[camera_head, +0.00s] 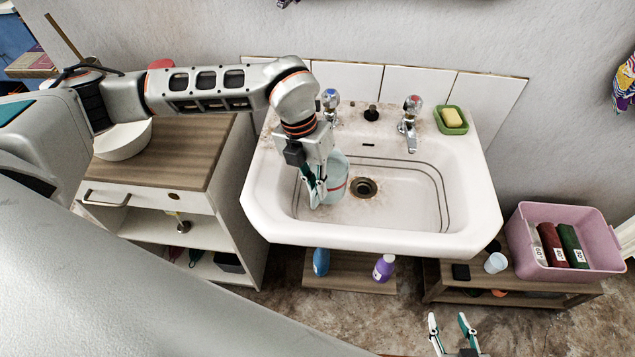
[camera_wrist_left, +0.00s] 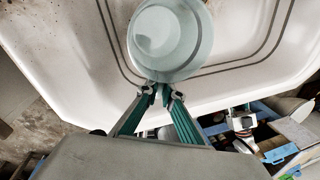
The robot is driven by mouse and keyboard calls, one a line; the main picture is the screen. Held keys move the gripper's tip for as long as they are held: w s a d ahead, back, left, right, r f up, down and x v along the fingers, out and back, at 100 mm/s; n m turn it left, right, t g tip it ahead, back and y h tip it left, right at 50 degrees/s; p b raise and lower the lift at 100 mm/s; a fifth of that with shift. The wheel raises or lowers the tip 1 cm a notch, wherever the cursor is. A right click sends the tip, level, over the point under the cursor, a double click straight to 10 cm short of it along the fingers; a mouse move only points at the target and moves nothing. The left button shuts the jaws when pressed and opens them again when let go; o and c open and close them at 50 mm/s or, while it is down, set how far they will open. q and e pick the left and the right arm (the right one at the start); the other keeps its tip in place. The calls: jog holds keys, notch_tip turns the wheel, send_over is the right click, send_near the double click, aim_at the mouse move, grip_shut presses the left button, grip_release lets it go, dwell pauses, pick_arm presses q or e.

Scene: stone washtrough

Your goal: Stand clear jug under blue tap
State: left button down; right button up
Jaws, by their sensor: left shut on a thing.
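The clear jug (camera_head: 338,172) looks pale aqua and is inside the washtrough (camera_head: 290,226), left of the drain. In the left wrist view the jug (camera_wrist_left: 172,38) shows as a round vessel at the fingertips. My left gripper (camera_head: 319,192) is shut on the jug's near-left side; in its wrist view the fingertips (camera_wrist_left: 163,93) meet at the jug's edge. The blue tap (camera_head: 330,97) stands at the back left rim, behind the jug and partly hidden by my left arm. I cannot tell whether the jug touches the basin floor. My right gripper (camera_head: 449,319) is open and empty at the bottom.
A red-marked tap (camera_head: 410,112) and a green soap dish (camera_head: 451,120) are on the back rim. The basin right of the drain (camera_head: 363,188) is clear. A cabinet (camera_head: 180,150) with a white bowl (camera_head: 122,140) stands left. A pink crate (camera_head: 560,240) stands right.

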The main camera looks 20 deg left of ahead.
aim_at(318, 201)
pick_arm(q)
jog(key=shift+f+b, duration=0.6)
jog(key=shift+f, duration=0.75)
jog(key=shift+w+f+b, duration=0.1)
jog(key=shift+f+b, duration=0.45)
jog(key=shift+f, duration=0.65)
jog(key=shift+w+a+f+b, duration=0.1)
jog(key=shift+w+a+b, duration=0.2)
jog(key=shift+w, duration=0.75)
jog(key=shift+w+a+f+b, duration=0.15)
jog(key=shift+w+a, duration=0.15)
jog(key=shift+w, duration=0.7)
jog(key=shift+w+a, duration=0.1)
jog(key=shift+w, duration=0.35)
jog(key=shift+r, duration=0.1)
jog(key=shift+f, duration=0.25)
jog(key=c, duration=2.1)
grip_release()
jog(key=shift+c, duration=0.2)
